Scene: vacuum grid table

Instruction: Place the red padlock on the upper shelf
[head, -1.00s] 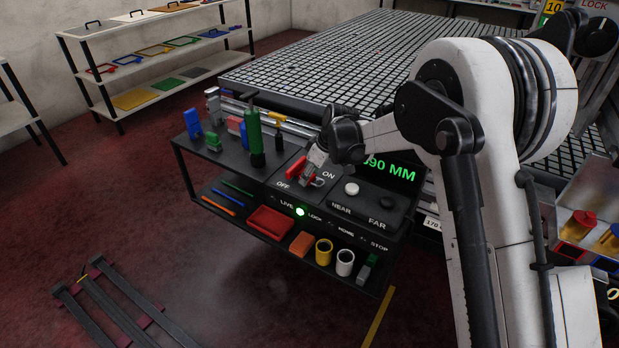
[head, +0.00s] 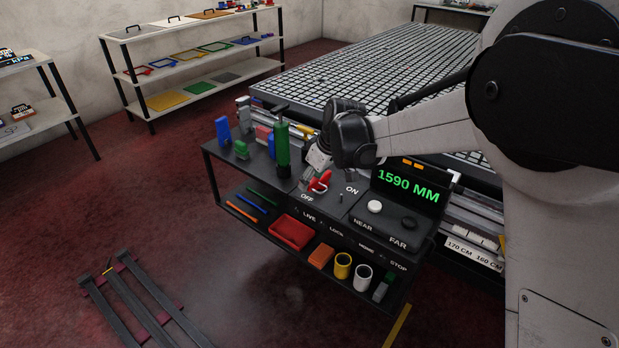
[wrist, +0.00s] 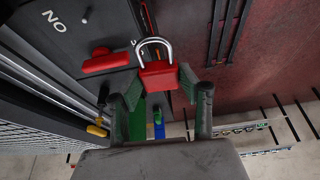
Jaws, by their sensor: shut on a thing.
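The red padlock (wrist: 158,74) with its silver shackle (wrist: 153,45) shows in the wrist view, between the green-padded fingers of my gripper (wrist: 158,92). The fingers are shut on its body, and the shackle points away from the palm. In the head view my gripper (head: 316,172) is over the switch panel of the black cart. Red parts show just below it there, and I cannot clearly separate padlock from switch handle. The cart has an upper shelf (head: 254,172) and a lower shelf (head: 262,222). A rack at the back also has a top shelf (head: 150,31).
A red switch handle (wrist: 105,62) lies beside the padlock in the wrist view. A green upright tool (head: 282,147) and blue blocks (head: 223,130) stand left of my gripper. A red tray (head: 291,232) and cups fill the lower shelf. The grid table (head: 370,65) is behind.

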